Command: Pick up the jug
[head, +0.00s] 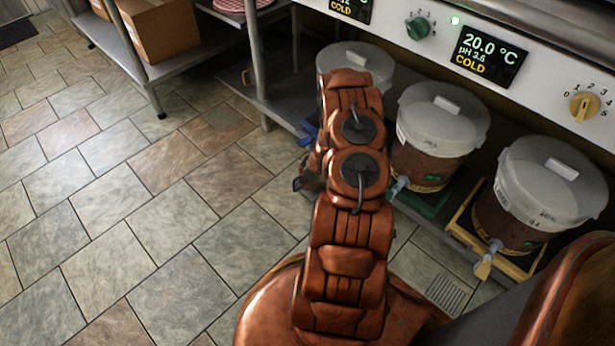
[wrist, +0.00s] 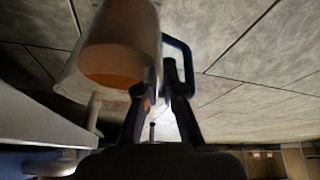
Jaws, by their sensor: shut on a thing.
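The jug (wrist: 118,35) fills the upper left of the wrist view, a pale translucent vessel with an orange-brown patch and a dark blue handle (wrist: 188,60). My gripper (wrist: 160,88) is shut on the jug at its handle side. The exact contact between fingers and handle is dark and hard to make out. In the head view my arm hides the gripper and most or all of the jug. A small dark blue piece shows at the arm's left edge there, but I cannot tell what it belongs to.
The tiled floor (head: 140,200) at left is clear.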

